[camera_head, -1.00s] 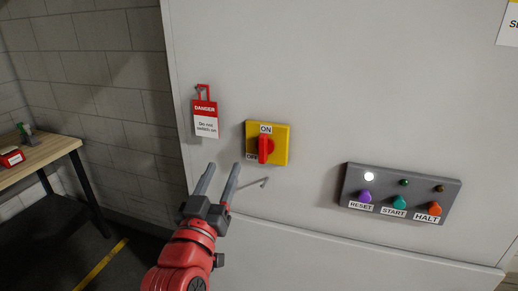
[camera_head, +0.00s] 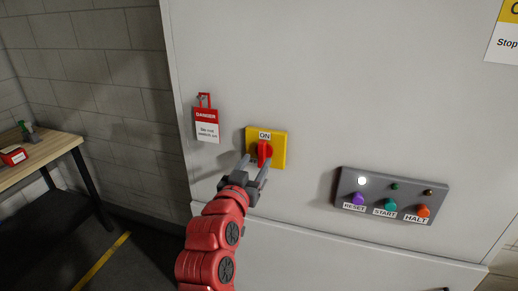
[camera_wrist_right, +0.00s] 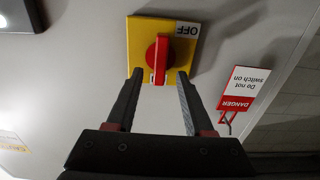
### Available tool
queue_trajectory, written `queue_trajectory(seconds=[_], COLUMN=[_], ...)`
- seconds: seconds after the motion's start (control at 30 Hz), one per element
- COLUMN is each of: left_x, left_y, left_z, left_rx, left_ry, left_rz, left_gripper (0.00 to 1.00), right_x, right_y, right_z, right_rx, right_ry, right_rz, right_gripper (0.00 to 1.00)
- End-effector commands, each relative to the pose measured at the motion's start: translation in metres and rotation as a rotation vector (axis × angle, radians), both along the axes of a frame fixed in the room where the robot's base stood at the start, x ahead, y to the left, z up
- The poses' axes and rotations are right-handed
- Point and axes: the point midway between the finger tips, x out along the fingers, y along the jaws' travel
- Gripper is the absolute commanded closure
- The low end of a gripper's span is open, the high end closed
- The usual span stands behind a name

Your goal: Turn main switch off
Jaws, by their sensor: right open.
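The main switch is a red knob (camera_head: 264,153) on a yellow plate (camera_head: 281,149) on the pale cabinet front. The knob stands upright, in line with the ON label above it. In the right wrist view the knob (camera_wrist_right: 159,55) appears upside down, with the OFF label to its right. My right gripper (camera_head: 256,164) is open in front of the switch, its fingers at either side of the knob's near end. In the wrist view a gap shows between each finger and the knob; contact cannot be told. My left gripper is out of view.
A red-and-white danger tag (camera_head: 206,125) hangs left of the switch. A grey panel (camera_head: 391,194) with purple, teal and orange buttons and a lit white lamp is to the right. A wooden table (camera_head: 40,158) stands at the far left.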

Motion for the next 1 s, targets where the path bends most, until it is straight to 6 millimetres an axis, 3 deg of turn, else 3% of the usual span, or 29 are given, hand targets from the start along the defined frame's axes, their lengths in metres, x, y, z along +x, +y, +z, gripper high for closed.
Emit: queue_trajectory(seconds=[0.2,0.57,0.87,1.0], left_x=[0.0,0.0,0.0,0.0], left_y=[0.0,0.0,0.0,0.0], left_z=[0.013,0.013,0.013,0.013], left_rx=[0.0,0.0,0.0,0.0], left_ry=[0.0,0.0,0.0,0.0], left_rz=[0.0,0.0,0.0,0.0], left_gripper=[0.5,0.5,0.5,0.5], right_x=[0.027,0.032,0.032,0.032], right_y=[-0.009,-0.01,-0.01,-0.01], right_z=[0.001,0.0,0.0,0.0], right_rx=[-0.002,0.0,-0.001,-0.001], right_ry=[0.003,-0.001,-0.001,-0.001], right_rz=[-0.001,0.001,0.001,0.001], right_gripper=[0.47,0.47,1.0,1.0])
